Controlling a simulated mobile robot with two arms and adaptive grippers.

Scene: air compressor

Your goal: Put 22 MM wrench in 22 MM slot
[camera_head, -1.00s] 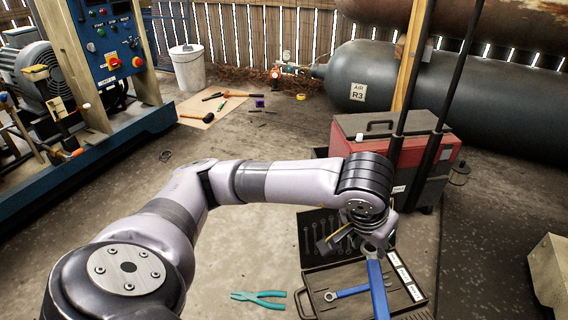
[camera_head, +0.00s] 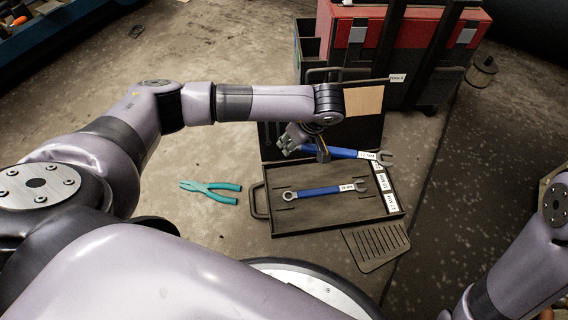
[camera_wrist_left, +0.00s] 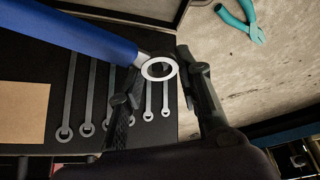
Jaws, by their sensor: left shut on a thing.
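My left gripper (camera_head: 318,150) is shut on a blue-handled wrench (camera_head: 345,152), whose label appears to read 22 MM. In the head view the wrench lies nearly level above the back of a dark tray (camera_head: 290,220), with its open jaw toward the right. In the left wrist view its ring end (camera_wrist_left: 158,68) shows between my fingers (camera_wrist_left: 165,95). A second blue wrench (camera_head: 325,191) with a smaller label lies in the tray. White slot labels (camera_head: 391,203) line the tray's right edge; the one nearest the held wrench is partly hidden. My right gripper is out of view.
Teal pliers (camera_head: 210,191) lie on the floor left of the tray. A red and black tool cabinet (camera_head: 400,60) stands behind it. A dark holder with several grey wrenches (camera_wrist_left: 85,100) shows in the left wrist view. A slotted grey plate (camera_head: 378,247) lies in front.

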